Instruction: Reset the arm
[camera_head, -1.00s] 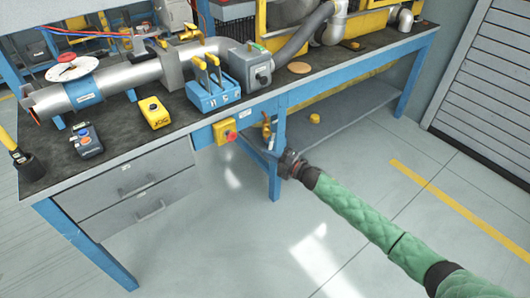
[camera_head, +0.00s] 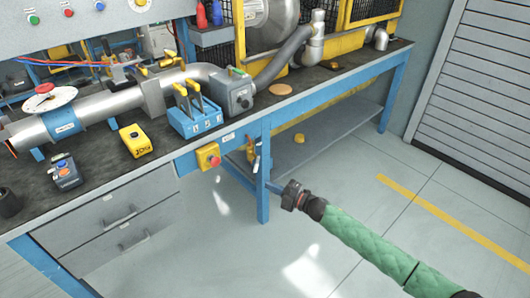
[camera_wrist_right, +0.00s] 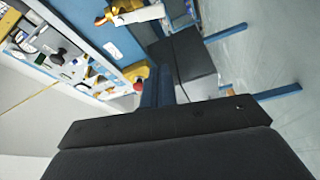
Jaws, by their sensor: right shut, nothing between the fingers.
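My right arm, in a green quilted sleeve, comes in from the lower right of the head view. Its dark right gripper (camera_head: 290,194) is at the end, shut and empty, in front of the blue bench leg (camera_head: 263,200) as seen from the head. I cannot tell the gap to the leg. Dark parts of the gripper fill the lower part of the wrist view. My left gripper is not in view.
The workbench (camera_head: 100,190) holds a steel pipe (camera_head: 110,110), a blue switch block (camera_head: 195,118), a yellow box (camera_head: 136,140) and a grey control box (camera_head: 66,173). A yellow box with a red button (camera_head: 208,157) is on the bench front. Floor to the right is clear.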

